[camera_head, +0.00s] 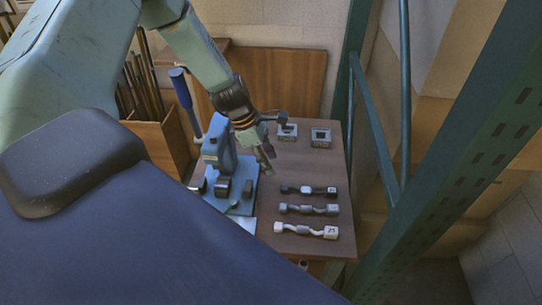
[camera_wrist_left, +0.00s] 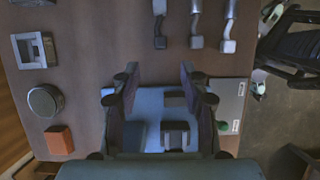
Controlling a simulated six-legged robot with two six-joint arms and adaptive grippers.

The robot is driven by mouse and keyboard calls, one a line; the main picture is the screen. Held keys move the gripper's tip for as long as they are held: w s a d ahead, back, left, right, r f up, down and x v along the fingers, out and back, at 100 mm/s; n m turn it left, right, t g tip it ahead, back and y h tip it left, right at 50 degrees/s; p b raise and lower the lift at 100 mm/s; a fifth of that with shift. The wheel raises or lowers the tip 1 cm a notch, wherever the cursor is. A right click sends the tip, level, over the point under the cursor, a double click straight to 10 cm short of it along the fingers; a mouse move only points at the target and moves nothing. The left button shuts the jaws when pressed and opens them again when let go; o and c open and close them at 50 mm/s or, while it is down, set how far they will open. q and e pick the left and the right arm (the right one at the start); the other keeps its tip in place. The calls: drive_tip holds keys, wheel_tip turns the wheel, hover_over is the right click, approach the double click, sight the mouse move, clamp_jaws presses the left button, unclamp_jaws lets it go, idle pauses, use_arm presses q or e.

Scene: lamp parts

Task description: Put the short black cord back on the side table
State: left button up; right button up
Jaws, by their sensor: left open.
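The short black cord (camera_head: 308,190) lies on the brown side table (camera_head: 295,163), the farthest of three cords in a row. A grey cord (camera_head: 308,209) and a white cord (camera_head: 306,230) lie nearer. In the left wrist view, part of the black cord (camera_wrist_left: 160,22) shows at the top edge, left of the other two. My left gripper (camera_head: 269,157) is open and empty, left of the cords and beside the blue press (camera_head: 224,160). In the left wrist view its fingers (camera_wrist_left: 159,78) point down over the press's blue base. My right gripper is out of view.
Two grey square fittings (camera_head: 320,137) sit at the table's back. The left wrist view shows a round dark part (camera_wrist_left: 45,101) and an orange-brown block (camera_wrist_left: 59,139). A green post (camera_head: 440,150) stands right of the table. The table between the fittings and cords is clear.

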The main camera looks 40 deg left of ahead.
use_arm(q)
drive_tip(key=shift+s+a+r, duration=0.1)
drive_tip(key=shift+a+r, duration=0.05)
drive_tip(key=shift+r, duration=0.15)
drive_tip(key=s+d+f+m, duration=0.2)
drive_tip(key=s+m, duration=0.1)
drive_tip(key=s, duration=0.1)
drive_tip(key=s+d+f+m+g+y, duration=0.1)
drive_tip(key=s+d+f+m, duration=0.1)
drive_tip(key=s+f+m, duration=0.1)
drive_tip(key=s+d+f+m+y, duration=0.1)
drive_tip(key=s+d+f+m, duration=0.1)
drive_tip(key=s, duration=0.3)
drive_tip(key=shift+s+d+f+m+g, duration=0.15)
drive_tip(key=shift+d+f+m+g, duration=0.3)
drive_tip(key=shift+m, duration=0.45)
drive_tip(key=s+d+m+y, duration=0.1)
drive_tip(key=s+d+m, duration=0.1)
drive_tip(key=s+m, duration=0.5)
drive_tip(key=s+d+m, duration=0.3)
drive_tip(key=s+m, duration=0.4)
drive_tip(key=s, duration=0.3)
drive_tip(key=shift+f+y, duration=0.15)
drive_tip(key=shift+y, duration=0.25)
drive_tip(key=shift+d, duration=0.1)
wheel_tip(320, 180, down, 21)
drive_tip(key=b, duration=2.1)
drive_tip(key=shift+f, duration=0.15)
